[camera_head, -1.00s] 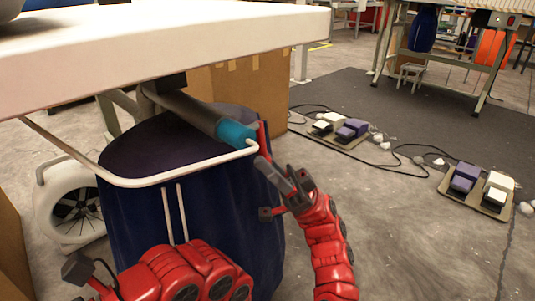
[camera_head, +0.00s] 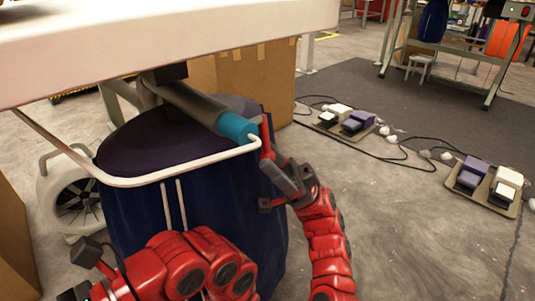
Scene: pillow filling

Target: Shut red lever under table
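The red lever (camera_head: 266,136) is a thin red bar at the end of the teal section (camera_head: 236,127) of a grey pipe under the white table (camera_head: 170,45). It stands roughly upright, beside the pipe end. My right gripper (camera_head: 276,172) is just below the lever, its grey fingertip close to the lever's lower end. I cannot tell whether they touch, or how far apart the fingers are. My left gripper (camera_head: 88,270) is at the lower left, away from the lever, partly cut off by the frame, and its opening is unclear.
A white wire frame (camera_head: 150,182) runs around the pipe end, above a large dark blue bag (camera_head: 140,215). A cardboard box (camera_head: 235,80) stands behind it. A white blower (camera_head: 75,195) is at left. Foot pedals (camera_head: 345,120) and cables lie on the floor at right.

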